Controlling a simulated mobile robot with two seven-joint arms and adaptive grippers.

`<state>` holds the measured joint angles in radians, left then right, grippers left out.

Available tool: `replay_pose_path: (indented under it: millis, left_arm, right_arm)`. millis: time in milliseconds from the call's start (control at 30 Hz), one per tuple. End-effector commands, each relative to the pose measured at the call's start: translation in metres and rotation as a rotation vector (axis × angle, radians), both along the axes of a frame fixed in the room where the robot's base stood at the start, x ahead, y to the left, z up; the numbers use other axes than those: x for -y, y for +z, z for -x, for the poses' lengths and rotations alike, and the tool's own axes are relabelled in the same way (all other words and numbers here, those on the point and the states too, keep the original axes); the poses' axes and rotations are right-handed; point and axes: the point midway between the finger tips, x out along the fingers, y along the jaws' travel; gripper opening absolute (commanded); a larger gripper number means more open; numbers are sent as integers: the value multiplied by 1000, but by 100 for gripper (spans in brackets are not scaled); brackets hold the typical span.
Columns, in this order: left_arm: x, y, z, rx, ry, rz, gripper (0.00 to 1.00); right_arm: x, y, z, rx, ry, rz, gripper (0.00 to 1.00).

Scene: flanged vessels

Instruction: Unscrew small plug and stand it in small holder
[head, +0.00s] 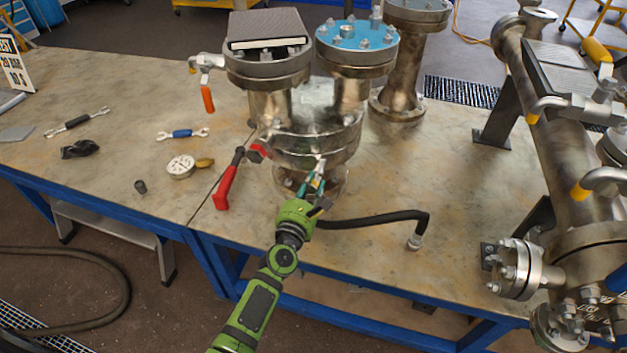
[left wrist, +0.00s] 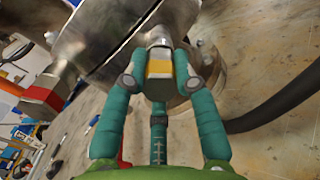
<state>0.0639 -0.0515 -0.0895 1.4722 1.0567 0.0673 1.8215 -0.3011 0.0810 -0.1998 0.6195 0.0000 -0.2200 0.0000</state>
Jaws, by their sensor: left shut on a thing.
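My left gripper (head: 317,178), green with teal fingers, reaches the front of the metal flanged vessel (head: 316,150) on the workbench. In the left wrist view, my left gripper (left wrist: 160,84) is shut on the small plug (left wrist: 160,66), which has a yellow band and a grey end. The plug lines up with a pale metal fitting (left wrist: 158,37) on the vessel's side; I cannot tell how far it is threaded in. A small dark cylinder (head: 140,187) stands on the left of the bench; I cannot tell whether it is the small holder. My right gripper is not in view.
A black hose (head: 375,219) runs to the right of my gripper. A gauge (head: 181,167) and wrenches lie on the left. Large piping (head: 560,150) stands at the right.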

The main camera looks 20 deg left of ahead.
Motion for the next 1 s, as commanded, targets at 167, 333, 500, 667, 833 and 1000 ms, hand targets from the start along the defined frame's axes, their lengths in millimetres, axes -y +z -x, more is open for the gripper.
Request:
replay_pose_path:
  millis: [167, 333, 500, 667, 833, 1000]
  left_arm:
    - [0, 0, 4, 0, 1, -3, 0]
    - [-1, 1, 11, 1, 1, -4, 0]
    - [-1, 1, 17, 1, 1, -5, 0]
    - [-1, 1, 23, 1, 1, -5, 0]
    - [-1, 1, 23, 1, 1, -5, 0]
    - [-1, 0, 25, 1, 0, -5, 0]
  right_arm:
    - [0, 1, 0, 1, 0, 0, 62]
    - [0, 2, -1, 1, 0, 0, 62]
    - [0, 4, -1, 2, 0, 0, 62]
    - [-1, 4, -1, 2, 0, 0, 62]
    - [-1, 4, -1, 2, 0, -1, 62]
    - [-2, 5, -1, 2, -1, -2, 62]
